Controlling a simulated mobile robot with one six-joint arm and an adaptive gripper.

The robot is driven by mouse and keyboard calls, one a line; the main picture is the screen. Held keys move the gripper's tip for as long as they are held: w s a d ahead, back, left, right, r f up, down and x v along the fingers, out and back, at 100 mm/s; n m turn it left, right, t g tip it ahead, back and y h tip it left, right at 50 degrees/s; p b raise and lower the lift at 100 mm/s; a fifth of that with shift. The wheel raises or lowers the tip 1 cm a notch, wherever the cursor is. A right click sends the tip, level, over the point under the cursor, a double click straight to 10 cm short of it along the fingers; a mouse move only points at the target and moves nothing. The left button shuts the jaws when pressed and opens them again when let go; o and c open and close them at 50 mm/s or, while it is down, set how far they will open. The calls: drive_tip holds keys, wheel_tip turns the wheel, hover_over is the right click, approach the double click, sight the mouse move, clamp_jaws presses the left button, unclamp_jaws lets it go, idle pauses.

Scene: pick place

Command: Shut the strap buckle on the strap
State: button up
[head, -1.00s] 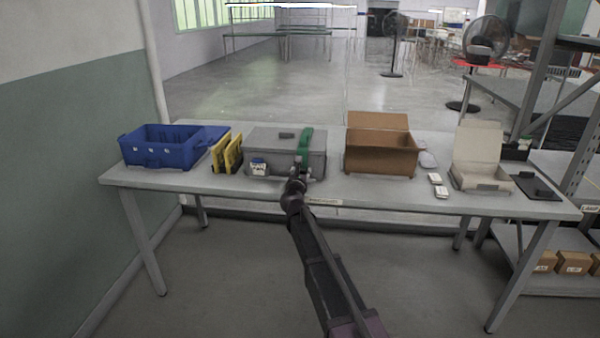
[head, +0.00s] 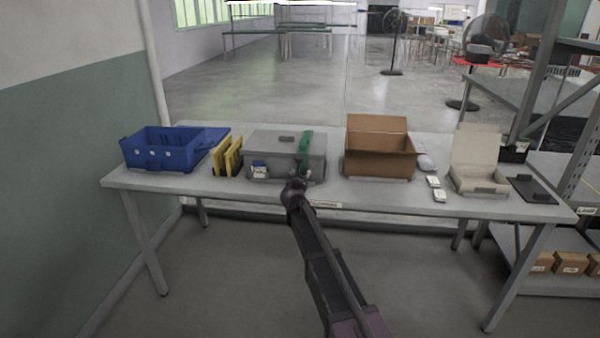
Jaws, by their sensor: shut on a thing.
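A grey case (head: 268,152) stands on the table, left of its middle. A green strap (head: 305,146) runs over the right part of its lid and down towards the front. My gripper (head: 298,181) is at the case's front, at the lower end of the strap. Its fingers are small and dark here, and it is shut on what lies at the strap's end, by its place the strap buckle. The buckle itself is hidden by my gripper and arm, so I cannot see how its parts sit.
A blue crate (head: 160,163) and yellow-edged upright items (head: 228,157) stand left of the case. An open brown carton (head: 378,168) stands right of it. Further right are small white boxes (head: 434,181), an open white box (head: 476,190) and a dark flat item (head: 534,189).

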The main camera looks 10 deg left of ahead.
drive_tip(key=o, duration=1.2)
drive_tip(key=shift+t, duration=0.7)
drive_tip(key=s+b, duration=0.1)
drive_tip(key=s, duration=0.3)
drive_tip(key=s+b, duration=0.1)
drive_tip(key=s, duration=0.4)
drive_tip(key=s+b, duration=0.1)
drive_tip(key=s, duration=0.4)
drive_tip(key=shift+a+f, duration=0.25)
drive_tip(key=shift+f, duration=0.15)
drive_tip(key=w, duration=1.4)
drive_tip(key=shift+d, duration=0.25)
drive_tip(key=shift+s, duration=0.1)
